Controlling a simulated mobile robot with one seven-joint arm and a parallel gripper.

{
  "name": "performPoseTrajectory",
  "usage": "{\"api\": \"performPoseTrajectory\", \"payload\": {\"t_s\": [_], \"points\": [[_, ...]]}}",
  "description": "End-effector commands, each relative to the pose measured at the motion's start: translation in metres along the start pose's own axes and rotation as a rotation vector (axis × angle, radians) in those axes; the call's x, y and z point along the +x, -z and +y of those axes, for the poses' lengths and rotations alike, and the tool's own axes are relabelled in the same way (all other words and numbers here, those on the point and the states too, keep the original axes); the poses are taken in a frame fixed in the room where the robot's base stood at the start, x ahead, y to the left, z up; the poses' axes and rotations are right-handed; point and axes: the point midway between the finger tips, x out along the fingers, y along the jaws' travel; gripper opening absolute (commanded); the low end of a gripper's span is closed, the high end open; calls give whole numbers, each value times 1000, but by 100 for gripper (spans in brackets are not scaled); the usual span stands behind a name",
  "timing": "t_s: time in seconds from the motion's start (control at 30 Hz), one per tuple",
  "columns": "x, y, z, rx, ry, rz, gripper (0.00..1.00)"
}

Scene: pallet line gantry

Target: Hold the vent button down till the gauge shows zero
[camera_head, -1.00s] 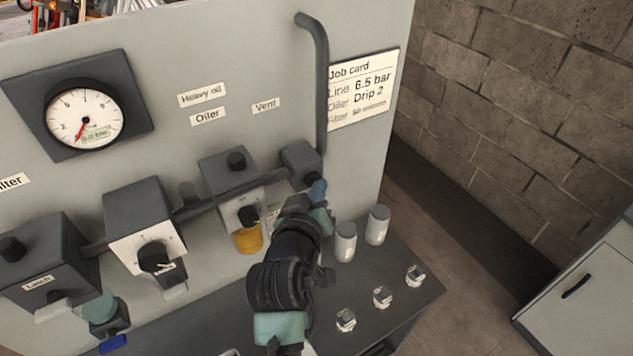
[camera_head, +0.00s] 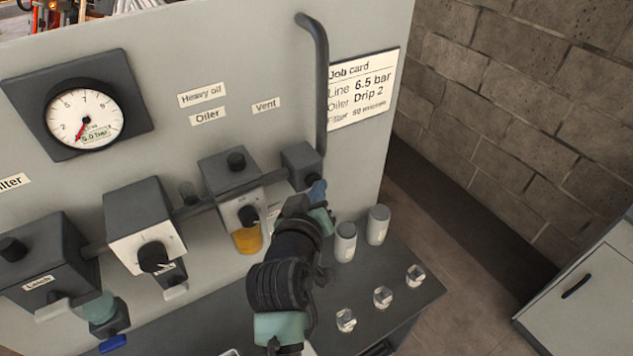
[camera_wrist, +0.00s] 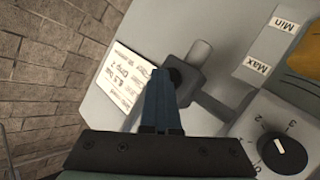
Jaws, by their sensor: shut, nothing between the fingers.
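The gauge (camera_head: 84,114) is a round white dial on a dark square plate at the upper left. Its red needle points to the lower left, and its small display appears to read 0.0 bar. The vent block (camera_head: 301,163) is a small dark box under the "Vent" label (camera_head: 266,105). In the wrist view, the dark round vent button (camera_wrist: 175,75) shows on the block's face. My gripper (camera_head: 317,190) is shut and empty, its blue fingertips (camera_wrist: 160,78) right at the button. Whether they touch or press it cannot be told.
A black pipe (camera_head: 322,90) rises from the vent block beside the job card (camera_head: 362,90). The oiler (camera_head: 230,172) with its amber bowl (camera_head: 247,238) stands left of my gripper. Two grey canisters (camera_head: 346,240) and several metal fittings (camera_head: 382,297) stand on the bench to the right.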

Motion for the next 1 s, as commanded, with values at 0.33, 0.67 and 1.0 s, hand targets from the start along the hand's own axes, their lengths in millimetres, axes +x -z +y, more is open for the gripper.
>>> {"api": "performPoseTrajectory", "payload": {"t_s": [0.33,0.67,1.0], "points": [[-12,-7,7,0,3,1,0],[-14,-10,10,0,1,1,0],[-31,-21,23,0,0,-2,0]]}}
